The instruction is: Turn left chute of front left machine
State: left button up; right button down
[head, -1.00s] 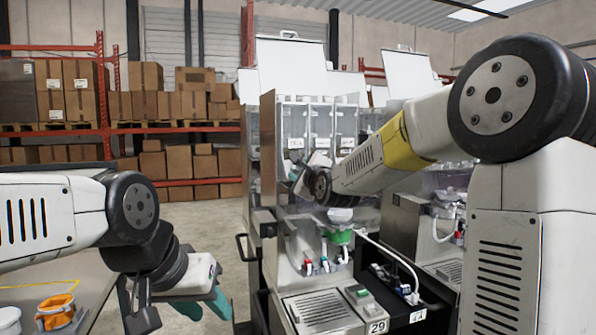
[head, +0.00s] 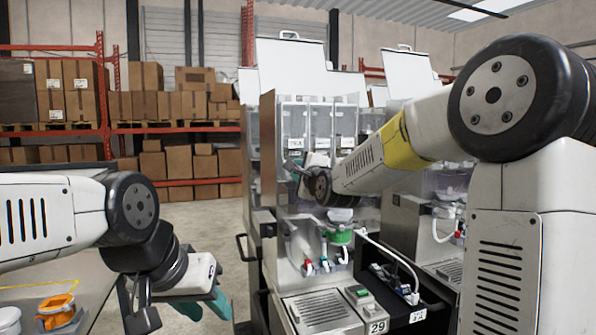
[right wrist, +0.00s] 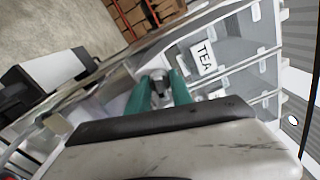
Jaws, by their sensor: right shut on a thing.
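The front left machine (head: 318,312) is a steel dispenser numbered 29, with clear canisters (head: 322,125) side by side at its top. My right gripper (head: 297,172) reaches in front of the left canister, below its label. In the right wrist view, its teal fingers (right wrist: 158,88) are shut on the small grey left chute (right wrist: 157,75) beside the canister labelled TEA (right wrist: 203,57). The fingers hide much of the chute, so its exact angle is hard to tell. My left gripper (head: 203,304) is open and empty at the lower left, away from the machine.
A second machine (head: 440,225) stands to the right, partly behind my right arm. Racks with cardboard boxes (head: 180,105) are at the back. Floor is clear left of the machine.

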jog(key=n, duration=0.5)
jog(key=shift+n, duration=0.3)
jog(key=n, duration=1)
jog(key=shift+f+n, duration=0.1)
jog(key=shift+n, duration=2.4)
jog(key=c, duration=1.5)
grip_release()
